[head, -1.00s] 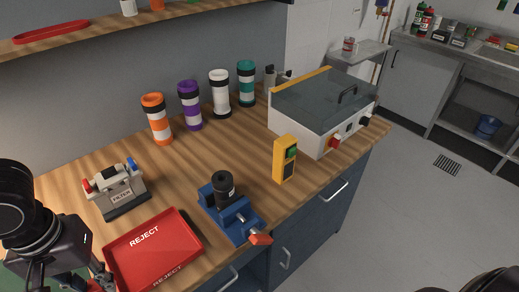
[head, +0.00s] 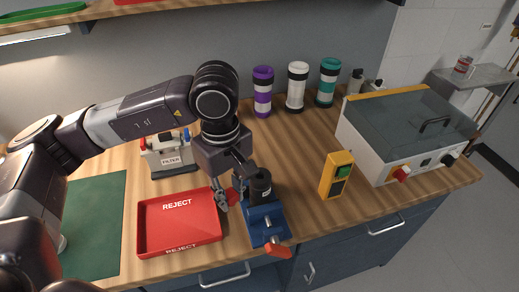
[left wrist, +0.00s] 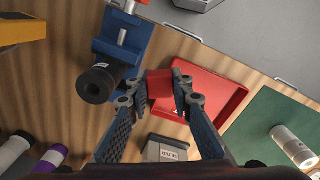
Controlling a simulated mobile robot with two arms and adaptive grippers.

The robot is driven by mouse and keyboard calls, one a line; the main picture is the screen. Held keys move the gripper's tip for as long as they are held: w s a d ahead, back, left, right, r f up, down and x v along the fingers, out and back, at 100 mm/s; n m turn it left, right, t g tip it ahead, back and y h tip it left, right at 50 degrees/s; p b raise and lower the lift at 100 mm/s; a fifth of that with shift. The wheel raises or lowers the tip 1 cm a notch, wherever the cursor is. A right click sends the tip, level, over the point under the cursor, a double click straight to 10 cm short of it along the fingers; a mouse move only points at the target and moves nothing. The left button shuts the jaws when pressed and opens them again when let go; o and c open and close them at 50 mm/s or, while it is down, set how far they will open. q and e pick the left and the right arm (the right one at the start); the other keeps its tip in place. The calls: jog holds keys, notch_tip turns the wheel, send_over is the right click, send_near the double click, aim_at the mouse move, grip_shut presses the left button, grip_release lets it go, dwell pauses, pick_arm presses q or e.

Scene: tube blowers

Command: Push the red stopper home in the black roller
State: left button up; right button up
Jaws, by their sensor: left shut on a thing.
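The black roller (head: 261,184) stands upright in the blue vise (head: 266,224) near the front of the bench. In the left wrist view the roller (left wrist: 97,83) shows a dark round opening in its near end. My left gripper (head: 229,197) is just left of the roller, above the bench near the red tray. In the left wrist view the left gripper (left wrist: 160,88) is shut on the red stopper (left wrist: 160,84), which is apart from the roller. The stopper is hard to make out in the head view. My right gripper is out of view.
The red reject tray (head: 147,235) lies left of the vise. A filter unit (head: 168,160) stands behind the tray. A yellow box (head: 337,174) and a grey lidded machine (head: 405,130) are to the right. Several striped tubes stand at the back. A green mat (head: 95,220) lies left.

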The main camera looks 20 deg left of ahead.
pick_arm(q)
jog(key=w+d+r+n, duration=0.1)
jog(key=w+n, duration=0.2)
jog(key=n, duration=0.6)
jog(key=w+d+r+n, duration=0.1)
jog(key=w+n, duration=0.1)
jog(key=n, duration=0.8)
jog(key=w+d+r+n, duration=0.1)
jog(key=w+n, duration=0.2)
jog(key=n, duration=0.7)
jog(key=shift+w+r, duration=0.2)
jog(key=shift+w, duration=0.1)
jog(key=shift+w+d+r+n, duration=0.15)
jog(key=shift+w+n, duration=0.1)
jog(key=shift+n, duration=0.75)
jog(key=n, duration=0.1)
jog(key=w+n, duration=0.1)
jog(key=n, duration=0.1)
jog(key=shift+d+r+n, duration=0.1)
jog(key=shift+r+n, duration=0.1)
jog(key=shift+n, duration=0.1)
jog(key=shift+w+r+n+p, duration=0.15)
jog(key=shift+n+p, duration=0.15)
jog(key=shift+n, duration=0.9)
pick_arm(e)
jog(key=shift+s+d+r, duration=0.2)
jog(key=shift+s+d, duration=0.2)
